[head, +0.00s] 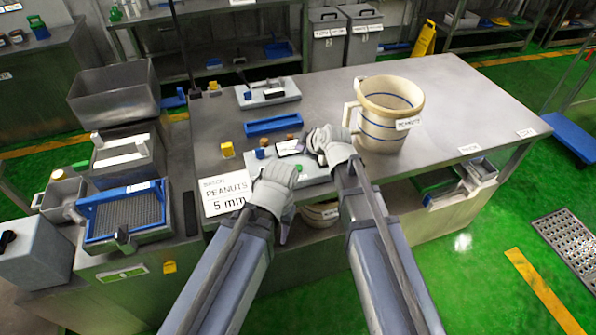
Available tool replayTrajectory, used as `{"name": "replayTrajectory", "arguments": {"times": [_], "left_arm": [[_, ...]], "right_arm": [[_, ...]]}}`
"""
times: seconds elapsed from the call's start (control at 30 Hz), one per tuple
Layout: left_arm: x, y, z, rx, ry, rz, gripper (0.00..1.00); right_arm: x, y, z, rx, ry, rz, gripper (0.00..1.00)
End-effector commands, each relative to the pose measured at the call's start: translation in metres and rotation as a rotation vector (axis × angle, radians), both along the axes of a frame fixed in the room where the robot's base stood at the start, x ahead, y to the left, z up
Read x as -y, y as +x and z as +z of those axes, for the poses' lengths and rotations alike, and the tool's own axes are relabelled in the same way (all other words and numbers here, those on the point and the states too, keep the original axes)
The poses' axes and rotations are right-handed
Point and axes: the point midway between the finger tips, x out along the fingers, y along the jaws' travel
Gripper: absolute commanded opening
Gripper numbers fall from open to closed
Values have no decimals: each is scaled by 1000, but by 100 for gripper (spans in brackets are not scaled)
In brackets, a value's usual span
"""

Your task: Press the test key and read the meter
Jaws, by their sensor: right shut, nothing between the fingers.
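The near meter unit (316,170) is a pale grey plate on the steel table, partly hidden by my grippers. A small blue key (260,153) is at its left end, and a white display (289,147) with a dark frame is near its middle. Any reading is too small to make out. My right gripper (318,140) is shut and empty over the unit, just right of the display. My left gripper (280,176) is at the unit's near left edge, below the blue key. Its fingers are not clear enough to tell open from shut.
A handled cream tub (390,112) with blue bands stands right of the unit. A "PEANUTS 5 mm" card (226,192) is at left.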

Motion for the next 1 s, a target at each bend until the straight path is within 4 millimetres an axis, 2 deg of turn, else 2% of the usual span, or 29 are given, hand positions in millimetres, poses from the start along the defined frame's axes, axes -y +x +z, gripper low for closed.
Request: {"name": "replayTrajectory", "arguments": {"times": [0.03,0.1,0.4,1.0], "left_arm": [[0,0,-14,0,0,0,48],[0,0,-24,0,0,0,48],[0,0,-57,0,0,0,48],[0,0,-59,0,0,0,48]], "right_arm": [[0,0,-14,0,0,0,0],[0,0,-24,0,0,0,0],[0,0,-57,0,0,0,0],[0,0,-59,0,-1,-1,0]]}}
